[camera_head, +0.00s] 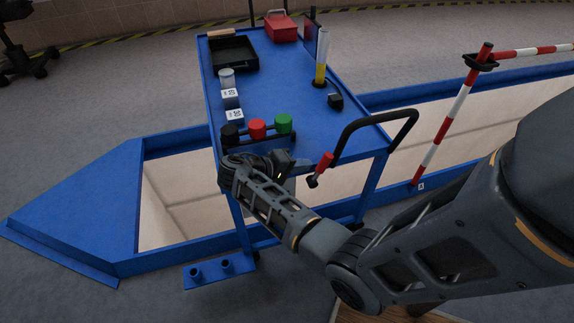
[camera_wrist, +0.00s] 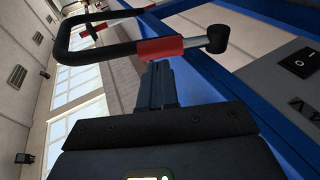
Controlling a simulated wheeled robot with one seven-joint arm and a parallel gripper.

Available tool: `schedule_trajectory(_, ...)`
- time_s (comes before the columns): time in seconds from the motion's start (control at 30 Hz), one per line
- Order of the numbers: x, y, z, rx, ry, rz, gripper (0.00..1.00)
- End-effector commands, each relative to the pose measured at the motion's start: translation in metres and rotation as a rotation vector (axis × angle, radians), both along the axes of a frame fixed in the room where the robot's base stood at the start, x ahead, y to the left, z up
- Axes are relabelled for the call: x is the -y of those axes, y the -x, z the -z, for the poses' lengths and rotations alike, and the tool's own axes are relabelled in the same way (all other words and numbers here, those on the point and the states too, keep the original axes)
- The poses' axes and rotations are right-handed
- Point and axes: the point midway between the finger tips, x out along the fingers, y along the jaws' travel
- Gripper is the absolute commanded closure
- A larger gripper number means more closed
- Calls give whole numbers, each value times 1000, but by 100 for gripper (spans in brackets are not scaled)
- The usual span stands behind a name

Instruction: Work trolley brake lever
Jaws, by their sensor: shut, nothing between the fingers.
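The trolley (camera_head: 290,95) is a blue cart with a black push handle (camera_head: 385,120) at its near right end. The brake lever (camera_head: 324,162) has a red grip and a dark end piece, and sticks out from the near edge. In the wrist view the lever (camera_wrist: 160,48) lies across the picture, its rod running right to a dark round pivot. My gripper (camera_head: 288,159) is shut and empty left of the lever in the head view. In the wrist view its fingers (camera_wrist: 157,68) reach up to the red grip; I cannot tell whether they touch.
Black, red and green knobs (camera_head: 257,128) line the near edge of the trolley top. A black tray (camera_head: 233,55), a red box (camera_head: 281,27) and a yellow cylinder (camera_head: 321,65) stand on it. A blue floor frame (camera_head: 75,215) surrounds the trolley. A striped post (camera_head: 450,115) stands right.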

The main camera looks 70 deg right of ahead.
Motion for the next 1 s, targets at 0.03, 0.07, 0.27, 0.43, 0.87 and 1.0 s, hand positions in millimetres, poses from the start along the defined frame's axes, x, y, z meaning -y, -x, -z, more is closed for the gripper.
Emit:
schedule_trajectory(0.03,7,6,3,-1,-1,3,100)
schedule_trajectory(0.07,10,8,5,-1,-1,3,100)
schedule_trajectory(0.27,26,20,14,1,-1,1,100)
schedule_trajectory(0.43,31,23,16,2,0,-1,100)
schedule_trajectory(0.87,37,30,15,31,-26,2,100)
schedule_trajectory(1.0,46,39,20,59,-49,1,100)
